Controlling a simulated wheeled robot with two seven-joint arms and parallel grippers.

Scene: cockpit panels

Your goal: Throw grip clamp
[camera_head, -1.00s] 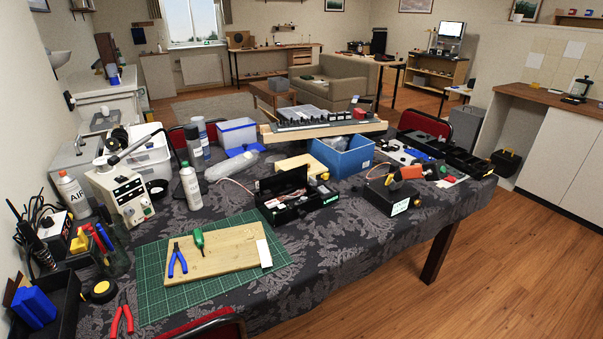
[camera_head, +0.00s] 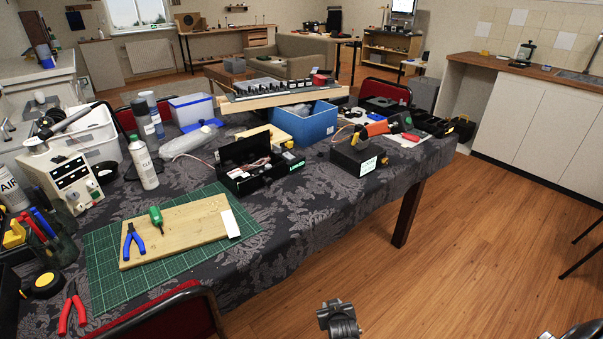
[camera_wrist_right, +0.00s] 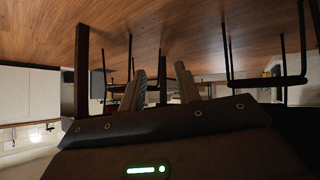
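I cannot tell for sure which part is the grip clamp. Part of another dark arm shows at the bottom right corner. In the right wrist view my right gripper (camera_wrist_right: 160,82) has two fingers apart with nothing between them.
The cloth-covered table (camera_head: 300,195) holds a green mat (camera_head: 105,275) with a wooden board, an open black toolbox (camera_head: 255,170) and a blue bin (camera_head: 308,122). A red chair (camera_head: 175,315) stands at its near edge. Open wooden floor (camera_head: 480,240) lies to the right.

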